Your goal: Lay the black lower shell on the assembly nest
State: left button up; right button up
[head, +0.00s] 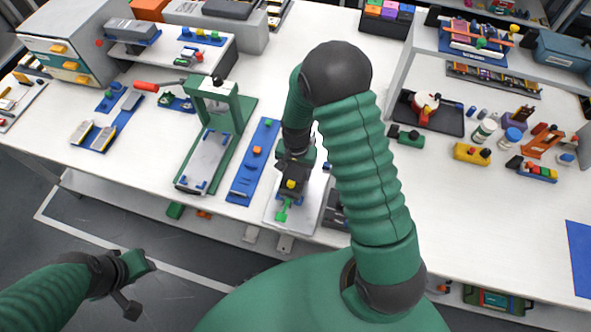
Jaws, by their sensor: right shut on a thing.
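My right gripper (292,177) reaches down over a pale plate (307,212) near the table's front edge, which looks like the assembly nest. It is shut on a dark piece (293,187), which looks like the black lower shell; the hand and arm hide much of it. I cannot tell whether the piece touches the plate. A small yellow part and a green T-shaped part show there. My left gripper (138,284) is away from the table, over the floor at lower left; its jaw opening is unclear.
A green press frame (238,112) with a red handle stands left of the plate. A blue strip (254,160) lies between them. A dark box (335,208) is partly hidden behind my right arm. Bottles and tools crowd the right; the table's front right is clear.

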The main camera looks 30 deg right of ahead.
jog(key=shift+f+b, duration=0.65)
jog(key=shift+f, duration=0.3)
jog(key=o, duration=1.5)
jog(key=shift+c, duration=0.2)
notch_tip(320, 180, up, 17)
jog(key=shift+f, duration=0.15)
